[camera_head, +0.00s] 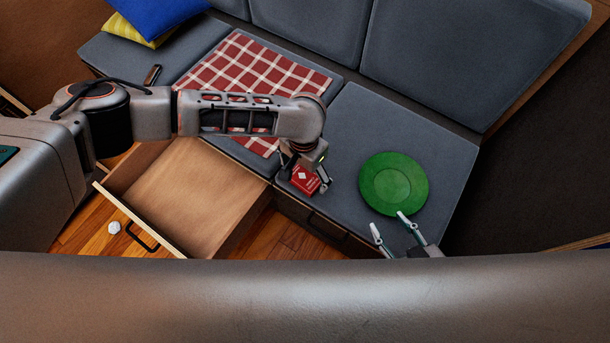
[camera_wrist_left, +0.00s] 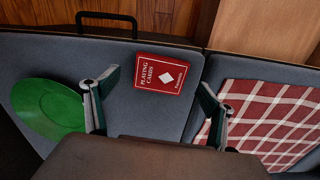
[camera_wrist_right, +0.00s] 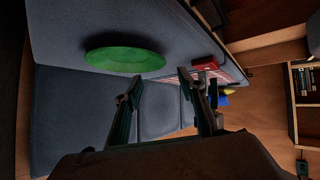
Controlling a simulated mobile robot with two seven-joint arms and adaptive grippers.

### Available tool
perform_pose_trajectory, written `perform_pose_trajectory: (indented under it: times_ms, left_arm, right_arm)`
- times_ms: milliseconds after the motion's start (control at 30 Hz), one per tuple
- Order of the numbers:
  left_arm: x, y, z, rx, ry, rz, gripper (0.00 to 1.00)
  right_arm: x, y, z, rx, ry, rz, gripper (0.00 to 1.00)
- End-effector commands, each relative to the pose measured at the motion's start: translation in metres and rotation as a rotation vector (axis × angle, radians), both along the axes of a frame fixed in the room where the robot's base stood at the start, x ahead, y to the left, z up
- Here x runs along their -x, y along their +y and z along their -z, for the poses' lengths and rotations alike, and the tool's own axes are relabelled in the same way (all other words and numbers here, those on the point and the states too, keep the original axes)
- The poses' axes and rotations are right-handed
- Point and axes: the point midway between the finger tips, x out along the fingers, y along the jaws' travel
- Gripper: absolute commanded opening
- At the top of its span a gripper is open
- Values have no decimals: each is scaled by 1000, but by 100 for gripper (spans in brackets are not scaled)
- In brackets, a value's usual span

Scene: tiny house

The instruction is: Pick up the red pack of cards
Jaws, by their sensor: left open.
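The red pack of playing cards (camera_head: 305,180) lies on the grey sofa seat near its front edge. In the left wrist view the pack (camera_wrist_left: 165,75) lies flat, label up, beyond and between the open fingers. My left gripper (camera_head: 306,174) is open just above the pack, with its fingers on either side of it in the head view; it also shows in the left wrist view (camera_wrist_left: 158,92). Whether the fingers touch the pack I cannot tell. My right gripper (camera_head: 390,223) is open and empty by the sofa's front edge, near the green disc. The pack (camera_wrist_right: 206,64) is partly hidden in the right wrist view.
A green round disc (camera_head: 394,184) lies on the seat right of the pack. A red checked cloth (camera_head: 250,75) covers the seat to the left. An empty drawer (camera_head: 190,190) stands open below the seat. Cushions (camera_head: 155,15) lie at the far left.

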Motion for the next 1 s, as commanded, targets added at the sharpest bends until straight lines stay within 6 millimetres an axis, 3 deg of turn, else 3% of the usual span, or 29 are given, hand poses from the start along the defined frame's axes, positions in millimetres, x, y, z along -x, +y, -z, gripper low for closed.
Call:
perform_pose_trajectory:
  times_ms: [33, 133, 433, 600, 1000]
  left_arm:
    - [5, 3, 19, -1, 14, 0, 83]
    - [4, 3, 32, -1, 14, 0, 83]
    - [0, 3, 31, 0, 1, -1, 83]
    - [0, 3, 32, 0, 2, -1, 41]
    - [-1, 3, 25, -1, 0, -1, 41]
  right_arm:
    - [5, 1, 10, -3, 16, -1, 40]
    - [1, 3, 7, -6, 9, -3, 40]
    - [-14, 4, -10, -11, -32, -5, 40]
    - [-10, 3, -6, -10, -22, -5, 40]
    - [-11, 3, -8, -7, -27, -6, 40]
